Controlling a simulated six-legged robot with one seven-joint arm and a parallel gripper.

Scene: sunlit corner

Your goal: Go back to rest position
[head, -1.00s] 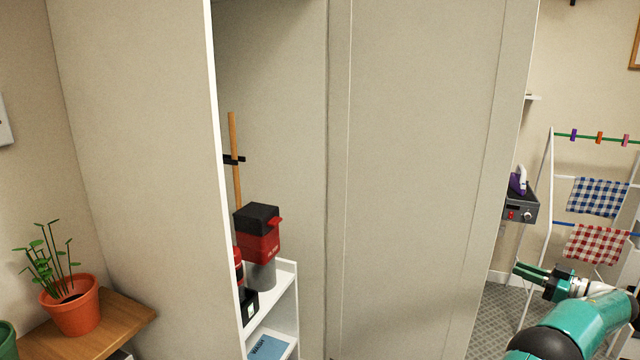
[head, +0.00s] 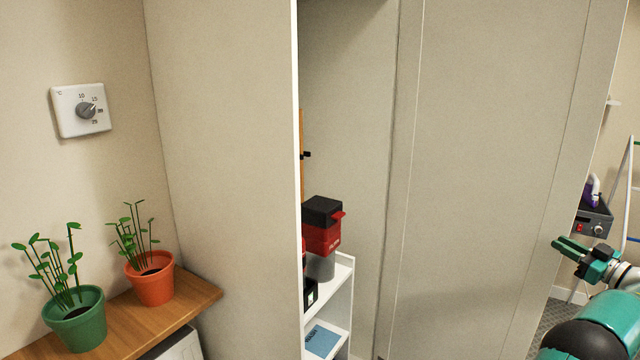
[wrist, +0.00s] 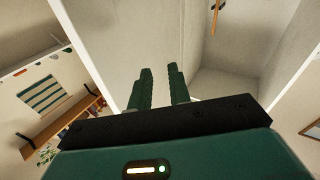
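My gripper (head: 570,247) is at the right edge of the head view, in front of the grey-beige cabinet's right side. Its dark green fingers also show in the wrist view (wrist: 160,72). They stand apart with a clear gap and nothing between them. My arm is bent low at the lower right of the head view. The gripper touches nothing that I can see.
A tall cabinet (head: 480,170) stands open ahead, with a red and black device (head: 322,236) on a white shelf (head: 343,272). A wooden shelf (head: 205,292) at left holds an orange pot (head: 153,287) and a green pot (head: 78,325). A thermostat (head: 80,110) hangs above.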

